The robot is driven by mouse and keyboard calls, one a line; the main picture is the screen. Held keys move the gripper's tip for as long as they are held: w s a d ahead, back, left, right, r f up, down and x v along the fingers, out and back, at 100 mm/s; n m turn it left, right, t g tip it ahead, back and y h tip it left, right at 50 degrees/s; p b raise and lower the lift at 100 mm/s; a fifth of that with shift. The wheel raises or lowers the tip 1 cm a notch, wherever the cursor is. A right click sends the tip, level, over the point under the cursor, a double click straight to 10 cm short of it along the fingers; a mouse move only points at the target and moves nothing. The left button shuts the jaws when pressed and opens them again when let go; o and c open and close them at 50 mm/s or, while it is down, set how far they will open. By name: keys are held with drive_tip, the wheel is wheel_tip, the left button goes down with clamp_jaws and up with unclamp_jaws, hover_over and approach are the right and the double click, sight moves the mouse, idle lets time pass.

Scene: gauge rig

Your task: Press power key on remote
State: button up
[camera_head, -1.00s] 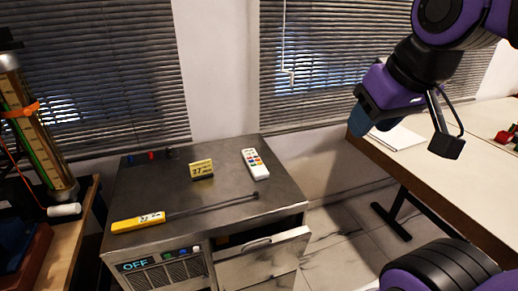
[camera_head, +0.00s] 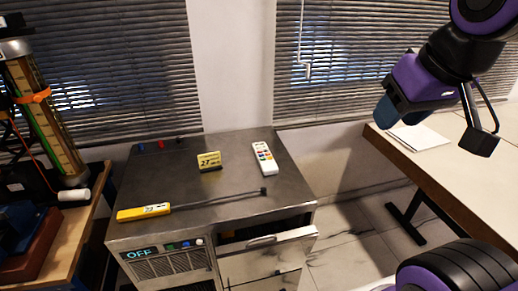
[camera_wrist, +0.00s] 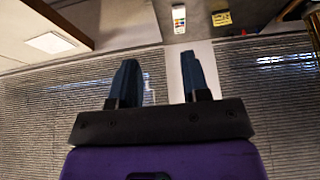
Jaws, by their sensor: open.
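The white remote (camera_head: 264,158) with several coloured keys lies on the right part of the metal cabinet top (camera_head: 225,190), in the head view. It also shows small at the top of the wrist view (camera_wrist: 179,19). I cannot tell which key is the power key. My gripper (camera_head: 430,127) is at the right of the head view, raised in the air and well apart from the remote. In the wrist view its two blue fingers (camera_wrist: 158,80) stand apart with nothing between them.
A yellow sign reading 27 (camera_head: 209,161) stands left of the remote. A yellow probe (camera_head: 145,211) with a dark rod lies in front. The cabinet's drawer (camera_head: 265,243) sticks out. A table with paper (camera_head: 415,137) is at the right; a bench with a gauge column (camera_head: 45,120) is at the left.

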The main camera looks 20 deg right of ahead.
drive_tip(key=shift+c, duration=0.2)
clamp_jaws()
idle(1.5)
